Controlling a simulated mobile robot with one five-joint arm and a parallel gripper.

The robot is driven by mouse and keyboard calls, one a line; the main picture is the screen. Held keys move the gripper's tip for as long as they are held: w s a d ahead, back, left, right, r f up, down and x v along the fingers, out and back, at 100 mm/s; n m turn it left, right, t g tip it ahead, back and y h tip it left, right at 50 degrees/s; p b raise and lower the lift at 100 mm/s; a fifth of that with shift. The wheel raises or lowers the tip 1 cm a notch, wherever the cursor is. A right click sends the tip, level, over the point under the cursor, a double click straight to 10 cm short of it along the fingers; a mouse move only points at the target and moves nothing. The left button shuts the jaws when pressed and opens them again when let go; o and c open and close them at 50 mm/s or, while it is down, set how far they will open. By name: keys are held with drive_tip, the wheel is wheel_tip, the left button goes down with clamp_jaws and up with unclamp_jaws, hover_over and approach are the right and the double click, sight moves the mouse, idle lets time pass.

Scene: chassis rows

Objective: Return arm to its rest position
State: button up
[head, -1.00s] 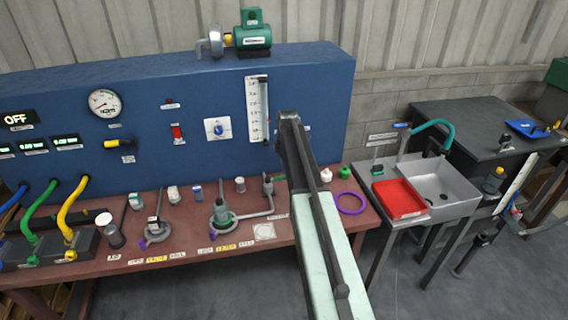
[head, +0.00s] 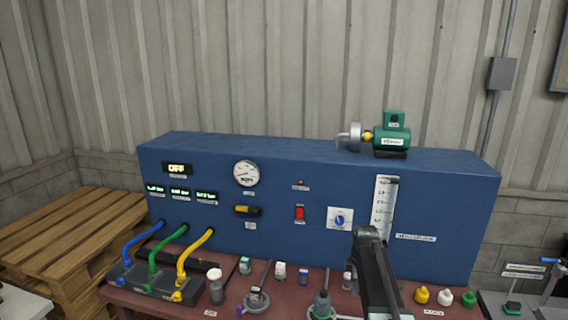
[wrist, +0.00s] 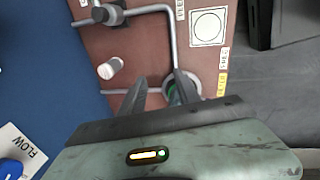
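My gripper (wrist: 160,80) shows in the wrist view with its two dark fingers apart and nothing between them. It is above the red-brown bench (wrist: 105,50), and a green-ringed fitting with a grey pipe lies beyond the right finger. In the head view, my arm rises from the bottom edge, right of the middle, in front of the bench and the blue panel. My gripper's fingers cannot be made out there.
The blue panel (head: 300,255) stands behind the bench with a gauge (head: 245,173), a red switch (head: 299,213) and a dial. A green motor (head: 391,138) sits on top. Small bottles and fittings crowd the bench. Wooden pallets (head: 60,225) lie at left.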

drive_tip(key=s+a+m+g, duration=0.1)
drive_tip(key=s+a+m, duration=0.3)
drive_tip(key=s+m, duration=0.4)
drive_tip(key=s+a+m+g, duration=0.1)
drive_tip(key=s+a+m, duration=0.4)
drive_tip(key=s, duration=0.9)
drive_tip(key=m, duration=0.3)
drive_tip(key=shift+s+a+f, duration=0.15)
drive_tip(key=shift+a, duration=0.05)
